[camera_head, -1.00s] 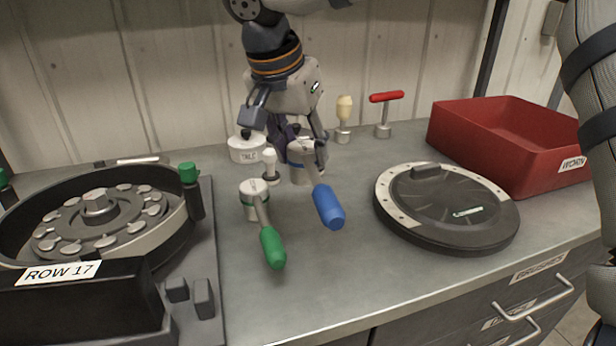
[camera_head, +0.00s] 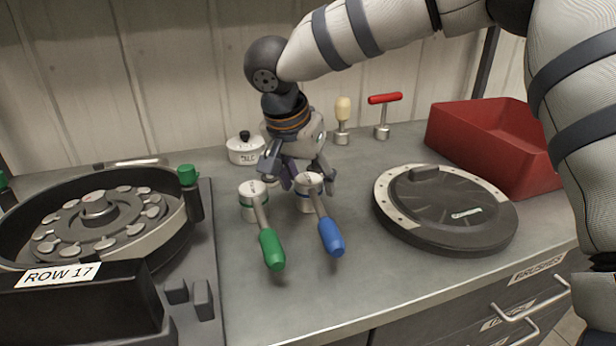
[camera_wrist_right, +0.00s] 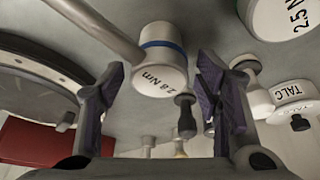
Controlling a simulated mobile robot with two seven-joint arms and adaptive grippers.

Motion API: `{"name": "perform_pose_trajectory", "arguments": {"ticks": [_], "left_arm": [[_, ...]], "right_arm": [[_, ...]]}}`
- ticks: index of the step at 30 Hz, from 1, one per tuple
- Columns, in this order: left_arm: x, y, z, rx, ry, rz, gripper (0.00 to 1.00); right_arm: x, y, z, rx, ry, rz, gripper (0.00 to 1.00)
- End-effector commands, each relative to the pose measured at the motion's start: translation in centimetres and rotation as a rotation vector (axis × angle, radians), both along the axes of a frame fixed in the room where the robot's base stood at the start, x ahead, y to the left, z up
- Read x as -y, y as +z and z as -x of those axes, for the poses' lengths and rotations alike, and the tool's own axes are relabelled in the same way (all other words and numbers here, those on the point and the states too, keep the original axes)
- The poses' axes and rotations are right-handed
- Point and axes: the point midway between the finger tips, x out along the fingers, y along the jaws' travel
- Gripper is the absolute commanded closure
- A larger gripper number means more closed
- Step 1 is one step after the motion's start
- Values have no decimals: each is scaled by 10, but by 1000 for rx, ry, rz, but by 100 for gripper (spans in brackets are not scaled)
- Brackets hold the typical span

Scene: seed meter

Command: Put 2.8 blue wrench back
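The blue wrench (camera_head: 331,237) stands on its round head on the bench, its handle slanting toward the front. In the right wrist view its blue-banded head (camera_wrist_right: 161,60), marked 2.8 Nm, shows between and beyond my fingertips, with gaps on both sides. My right gripper (camera_head: 300,175) is just behind the head in the head view, with its fingers spread. The right wrist view also shows this gripper (camera_wrist_right: 165,85) open. The green wrench (camera_head: 270,245) stands close to the left; its head reads 2.5 in the right wrist view (camera_wrist_right: 285,15). My left gripper is out of view.
A talc tin (camera_head: 245,149) stands behind the wrenches. The Row 17 seed meter (camera_head: 60,274) fills the left. A round black cover (camera_head: 450,207) lies to the right, before a red bin (camera_head: 490,145). The bench front (camera_head: 290,300) is clear.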

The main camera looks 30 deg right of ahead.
Motion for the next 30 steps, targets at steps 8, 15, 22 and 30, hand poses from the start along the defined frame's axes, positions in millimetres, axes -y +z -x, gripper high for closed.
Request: {"name": "perform_pose_trajectory", "arguments": {"ticks": [8, 15, 22, 30], "left_arm": [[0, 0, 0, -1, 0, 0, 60], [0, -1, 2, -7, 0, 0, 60], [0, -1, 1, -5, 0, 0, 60], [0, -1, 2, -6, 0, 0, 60]], "right_arm": [[0, 1, 0, 0, -1, 0, 39], [-16, 48, 7, 5, 2, 0, 39], [-35, 99, 18, 2, 0, 0, 39], [-40, 114, 21, -1, 0, 0, 39]]}}
